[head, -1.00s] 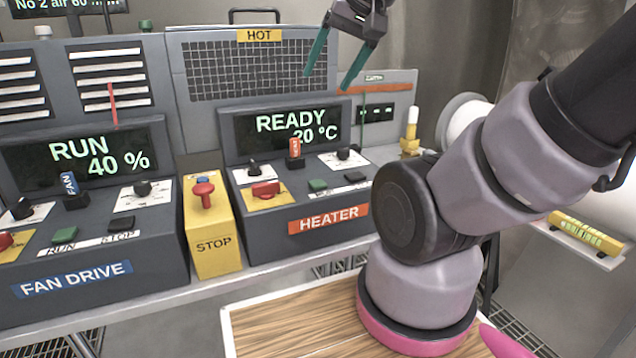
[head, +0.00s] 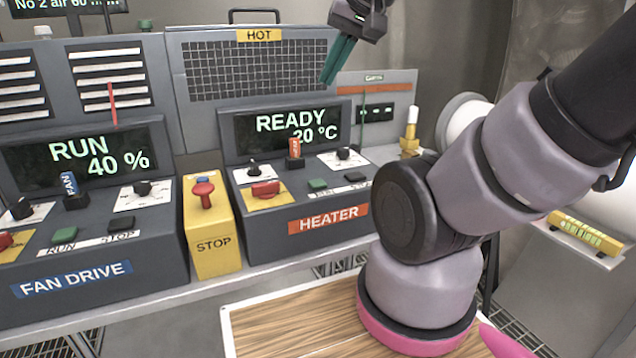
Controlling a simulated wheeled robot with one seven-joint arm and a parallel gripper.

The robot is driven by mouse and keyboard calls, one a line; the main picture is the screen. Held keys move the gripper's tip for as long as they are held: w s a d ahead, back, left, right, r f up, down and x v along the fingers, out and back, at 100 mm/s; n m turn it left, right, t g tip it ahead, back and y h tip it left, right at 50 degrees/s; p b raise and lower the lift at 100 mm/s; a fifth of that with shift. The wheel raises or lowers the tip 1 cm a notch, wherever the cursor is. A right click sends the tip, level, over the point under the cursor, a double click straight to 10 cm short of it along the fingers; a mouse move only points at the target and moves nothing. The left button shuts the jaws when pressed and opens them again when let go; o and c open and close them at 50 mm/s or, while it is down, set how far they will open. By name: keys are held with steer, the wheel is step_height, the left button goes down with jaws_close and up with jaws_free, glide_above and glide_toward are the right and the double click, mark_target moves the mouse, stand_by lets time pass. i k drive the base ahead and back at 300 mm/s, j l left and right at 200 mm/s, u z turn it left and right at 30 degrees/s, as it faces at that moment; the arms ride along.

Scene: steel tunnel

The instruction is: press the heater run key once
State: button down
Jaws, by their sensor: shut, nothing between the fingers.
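The heater panel (head: 275,240) is a grey sloped console with an orange HEATER label (head: 328,218). Its display (head: 290,130) reads READY 20 °C. The heater run key (head: 317,184) is a small green key above a white RUN strip. A black key (head: 355,177) sits to its right. My gripper (head: 327,80) is shut and empty, its green fingers together and pointing down. It hangs in the air above the heater display in the picture, apart from the run key.
An orange-tagged key (head: 295,150) stands up from the heater panel near a red switch (head: 265,190). A yellow STOP box (head: 213,240) stands left of it. The fan drive panel (head: 80,265) reads RUN 40 %. A wooden board (head: 290,325) lies in front.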

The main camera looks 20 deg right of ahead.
mark_target(315, 184)
steer(key=k+l+u, duration=0.15)
steer(key=k+u, duration=0.15)
steer(key=k, duration=0.25)
steer(key=k+u, duration=0.3)
steer(key=k, duration=0.25)
